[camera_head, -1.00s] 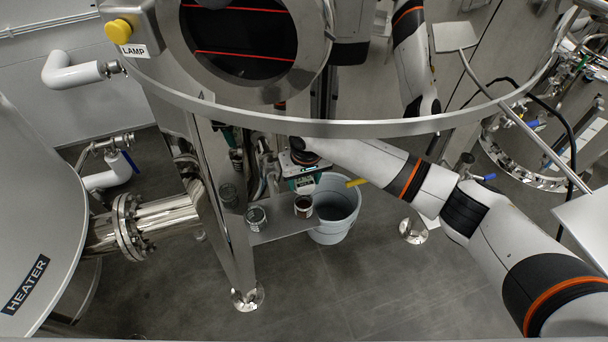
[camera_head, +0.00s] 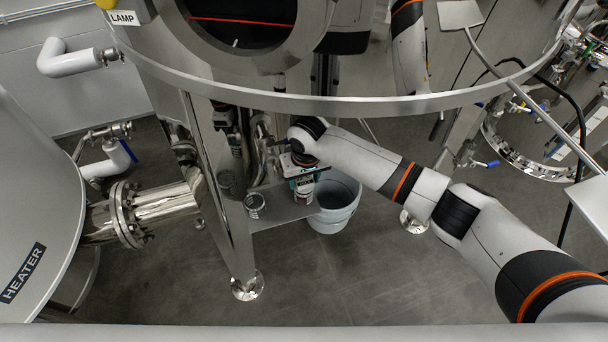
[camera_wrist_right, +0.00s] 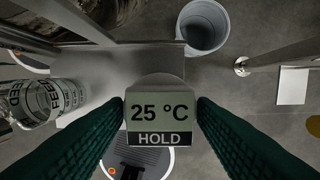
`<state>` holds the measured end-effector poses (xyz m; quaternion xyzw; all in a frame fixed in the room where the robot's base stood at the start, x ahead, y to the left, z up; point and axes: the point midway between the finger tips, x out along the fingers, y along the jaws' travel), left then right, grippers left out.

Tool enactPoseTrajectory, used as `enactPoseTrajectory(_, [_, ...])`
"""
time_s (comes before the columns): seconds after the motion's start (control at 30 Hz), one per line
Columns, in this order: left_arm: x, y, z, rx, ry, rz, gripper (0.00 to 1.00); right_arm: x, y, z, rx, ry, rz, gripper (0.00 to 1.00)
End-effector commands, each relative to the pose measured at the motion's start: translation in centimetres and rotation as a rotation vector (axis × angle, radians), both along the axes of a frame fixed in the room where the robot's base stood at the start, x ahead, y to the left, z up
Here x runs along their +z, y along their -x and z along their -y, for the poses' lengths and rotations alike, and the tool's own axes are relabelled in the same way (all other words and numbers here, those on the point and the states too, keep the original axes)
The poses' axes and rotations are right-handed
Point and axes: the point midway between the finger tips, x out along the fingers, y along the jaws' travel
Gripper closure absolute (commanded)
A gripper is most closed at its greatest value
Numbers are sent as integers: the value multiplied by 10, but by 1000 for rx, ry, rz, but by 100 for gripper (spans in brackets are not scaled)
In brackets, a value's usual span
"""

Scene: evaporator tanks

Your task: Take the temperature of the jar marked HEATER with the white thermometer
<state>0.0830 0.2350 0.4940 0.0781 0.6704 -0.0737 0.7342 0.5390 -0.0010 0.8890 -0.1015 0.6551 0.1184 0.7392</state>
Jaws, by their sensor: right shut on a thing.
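The white thermometer (camera_wrist_right: 155,110) is between my right gripper's green fingers in the right wrist view; its display reads 25 °C HOLD. My right gripper (camera_head: 303,182) is shut on it, above a small shelf. A jar (camera_head: 304,196) stands directly below the gripper, mostly covered; its label cannot be read, and I cannot tell whether the thermometer touches it. A second jar (camera_head: 254,204) stands to its left on the shelf. The right wrist view shows a glass jar marked FEED (camera_wrist_right: 45,100). I cannot make out a HEATER label on a jar. My left gripper is not in view.
The metal shelf (camera_head: 285,215) sits by the leg of the large LAMP tank (camera_head: 190,85). A pale bucket (camera_head: 335,203) stands on the floor right of the shelf. A large tank marked HEATER (camera_head: 45,210) fills the left side. The floor in front is clear.

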Motion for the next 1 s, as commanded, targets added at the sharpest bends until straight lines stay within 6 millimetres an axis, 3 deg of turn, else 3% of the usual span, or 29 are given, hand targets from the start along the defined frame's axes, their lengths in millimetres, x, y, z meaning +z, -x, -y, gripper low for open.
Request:
enactPoseTrajectory(0.47, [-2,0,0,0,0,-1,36,-5,0,0,0,0,0,71])
enactPoseTrajectory(0.5, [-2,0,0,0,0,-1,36,-5,0,0,0,-1,0,47])
enactPoseTrajectory(0.63, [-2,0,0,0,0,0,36,-5,0,0,0,0,0,26])
enactPoseTrajectory(1.0, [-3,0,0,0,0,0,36,0,0,0,1,-2,1,23])
